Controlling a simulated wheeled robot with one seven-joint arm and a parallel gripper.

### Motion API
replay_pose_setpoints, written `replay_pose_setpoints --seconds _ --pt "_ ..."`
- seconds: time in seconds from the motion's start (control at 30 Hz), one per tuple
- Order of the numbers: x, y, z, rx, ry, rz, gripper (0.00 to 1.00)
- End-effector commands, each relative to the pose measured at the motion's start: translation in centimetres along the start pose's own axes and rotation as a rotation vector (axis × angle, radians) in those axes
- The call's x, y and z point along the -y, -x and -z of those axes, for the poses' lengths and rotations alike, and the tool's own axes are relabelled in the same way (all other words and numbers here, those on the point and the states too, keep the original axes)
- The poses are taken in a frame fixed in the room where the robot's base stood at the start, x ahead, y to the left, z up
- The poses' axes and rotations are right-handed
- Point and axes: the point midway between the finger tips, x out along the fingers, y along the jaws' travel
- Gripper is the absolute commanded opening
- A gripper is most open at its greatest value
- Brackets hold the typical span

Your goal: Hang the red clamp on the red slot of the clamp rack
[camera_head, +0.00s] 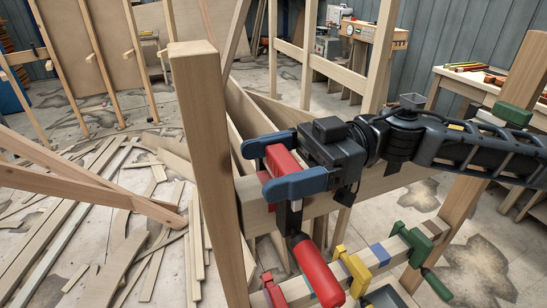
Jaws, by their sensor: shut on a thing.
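My gripper (270,167) has blue fingers and is shut on the red clamp. The red clamp (318,270) hangs below the fingers, with its red upper part between them, a dark bar below and a red handle lowest. The clamp rack (397,248) is a wooden rail with coloured patches, low in the view. The held clamp's handle overlaps the rail in the picture; I cannot tell whether they touch. Another red clamp (272,290) is on the rail's near left end. I cannot clearly make out a free red slot.
A yellow clamp (354,272) and a green clamp (416,246) sit on the rail, with a blue patch (380,253) between them. A tall wooden post (208,180) stands left of my gripper. Loose planks (125,260) cover the floor at left.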

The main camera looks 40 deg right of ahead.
Motion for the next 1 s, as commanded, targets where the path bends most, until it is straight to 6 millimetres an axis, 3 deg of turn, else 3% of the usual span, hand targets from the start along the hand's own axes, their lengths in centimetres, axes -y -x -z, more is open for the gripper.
replay_pose_setpoints --seconds 0.93,0.97,1.0 --pt "0.0 0.0 -0.9 -0.001 0.001 0.000 0.20" --pt "0.0 0.0 -0.9 -0.001 0.001 0.000 0.85" --pt "0.0 0.0 -0.9 -0.001 0.001 0.000 0.89"
